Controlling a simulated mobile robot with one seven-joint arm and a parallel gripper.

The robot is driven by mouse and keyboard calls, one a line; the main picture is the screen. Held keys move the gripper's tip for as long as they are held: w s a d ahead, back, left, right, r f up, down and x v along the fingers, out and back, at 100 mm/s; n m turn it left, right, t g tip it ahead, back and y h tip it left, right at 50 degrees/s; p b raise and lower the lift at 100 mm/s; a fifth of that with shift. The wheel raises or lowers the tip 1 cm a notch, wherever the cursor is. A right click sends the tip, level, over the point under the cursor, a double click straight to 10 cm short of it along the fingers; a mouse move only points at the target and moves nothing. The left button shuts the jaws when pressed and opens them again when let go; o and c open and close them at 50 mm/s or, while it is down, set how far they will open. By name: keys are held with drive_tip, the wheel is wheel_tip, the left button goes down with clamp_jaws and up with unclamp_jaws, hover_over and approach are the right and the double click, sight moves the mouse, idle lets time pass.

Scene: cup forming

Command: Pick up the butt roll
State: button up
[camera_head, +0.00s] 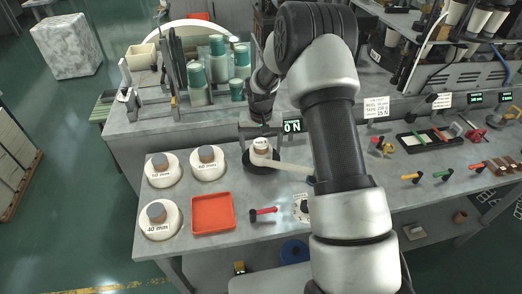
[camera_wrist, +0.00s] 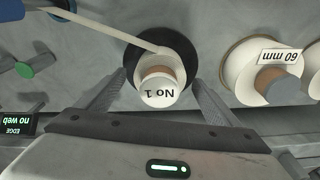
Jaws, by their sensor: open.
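A small roll with a white top marked "No 1" (camera_head: 261,146) stands on a black round base (camera_head: 250,166) on the bench; a white strip (camera_head: 290,167) runs from it to the right. I take it to be the butt roll, though no label says so. In the wrist view the same roll (camera_wrist: 158,92) shows its brown core and white cap, with the black base (camera_wrist: 190,45) around it. My gripper (camera_wrist: 157,84) is open, with one finger on each side of the roll and no clear contact. In the head view my arm partly hides the gripper.
White rolls with brown cores stand to the left, marked in mm: 60 mm (camera_head: 208,164), one behind left (camera_head: 163,172), one in front (camera_head: 160,222). An empty red tray (camera_head: 213,214) and a red-handled tool (camera_head: 263,211) lie nearby.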

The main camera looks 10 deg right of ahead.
drive_tip(key=shift+f, duration=0.2)
drive_tip(key=c, duration=1.2)
